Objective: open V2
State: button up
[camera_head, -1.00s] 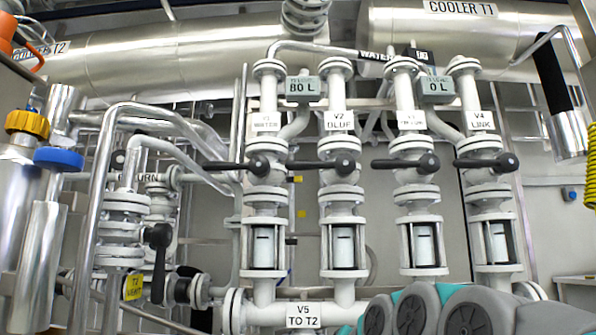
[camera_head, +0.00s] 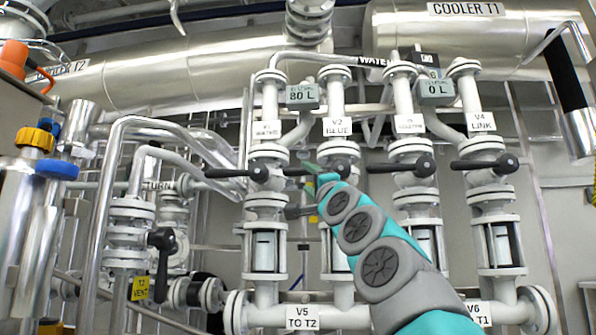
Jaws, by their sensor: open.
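The V2 valve (camera_head: 337,195) stands second from the left in the row, under a white label reading V2 BLUE (camera_head: 337,127). Its black lever handle (camera_head: 340,168) lies horizontal, pointing left. My gripper (camera_head: 302,188) is open at the left side of V2, close to the lever's left end. One finger shows near lever height and a dark part shows lower down. My arm hides part of the lower V2 pipe and its sight glass. I cannot tell whether the fingers touch the lever.
The V3 lever (camera_head: 402,167) and V4 lever (camera_head: 487,165) are to the right, also horizontal. Readouts show 80 L (camera_head: 302,96) and 0 L (camera_head: 436,88). Pipes crowd the wall behind.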

aim_at(302, 171)
jog(key=shift+p+x, duration=2.3)
jog(key=shift+x, duration=0.45)
jog(key=shift+p+x, duration=0.8)
jog(key=shift+x, duration=0.05)
jog(key=shift+c, duration=0.2)
grip_shut()
